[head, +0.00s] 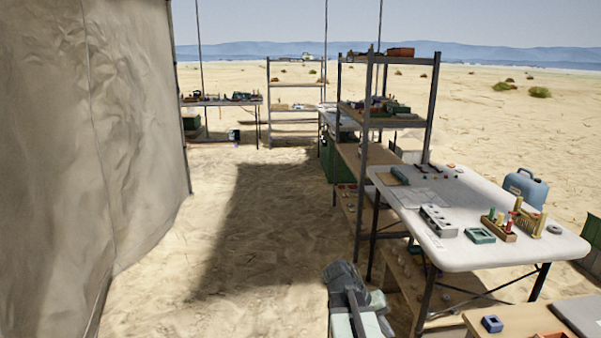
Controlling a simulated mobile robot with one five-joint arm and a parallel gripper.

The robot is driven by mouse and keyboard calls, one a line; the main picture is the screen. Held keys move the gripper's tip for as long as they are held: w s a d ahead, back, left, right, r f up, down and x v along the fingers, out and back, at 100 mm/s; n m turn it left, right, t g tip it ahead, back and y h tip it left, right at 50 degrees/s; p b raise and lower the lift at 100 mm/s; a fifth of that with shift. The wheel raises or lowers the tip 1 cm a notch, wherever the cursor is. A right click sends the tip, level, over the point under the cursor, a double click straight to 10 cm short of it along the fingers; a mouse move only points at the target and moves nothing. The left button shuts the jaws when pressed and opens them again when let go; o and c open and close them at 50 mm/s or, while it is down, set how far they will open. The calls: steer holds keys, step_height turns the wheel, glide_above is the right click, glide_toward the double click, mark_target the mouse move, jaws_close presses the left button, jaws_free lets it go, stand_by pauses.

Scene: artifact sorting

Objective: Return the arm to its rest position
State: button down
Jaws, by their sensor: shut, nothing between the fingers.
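Part of my own arm (354,300) shows at the bottom centre, a grey rounded joint with pale links, drawn in close to my body. No gripper fingers can be made out in this view. The visible part of the arm holds nothing and stands over sandy ground, left of the white table (465,255).
A lower wooden table (490,320) is at the bottom right. Shelves (364,160) stand behind. A canvas wall (90,130) bounds the left; sandy ground between is clear.

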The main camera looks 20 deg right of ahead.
steer(key=w+a+f+n+t+y, duration=0.1)
steer(key=w+a+f+n+y, duration=0.1)
steer(key=a, duration=0.9)
steer(key=w+a+f+n+t+y, duration=0.1)
steer(key=w+a+n+y, duration=0.1)
steer(key=a, duration=0.8)
steer(key=w+a+f+n+t+y, duration=0.2)
steer(key=w+a+y, duration=0.1)
steer(key=a, duration=0.8)
step_height(320, 180, up, 31)
steer(key=p, duration=3.1)
steer(key=shift+d, duration=0.35)
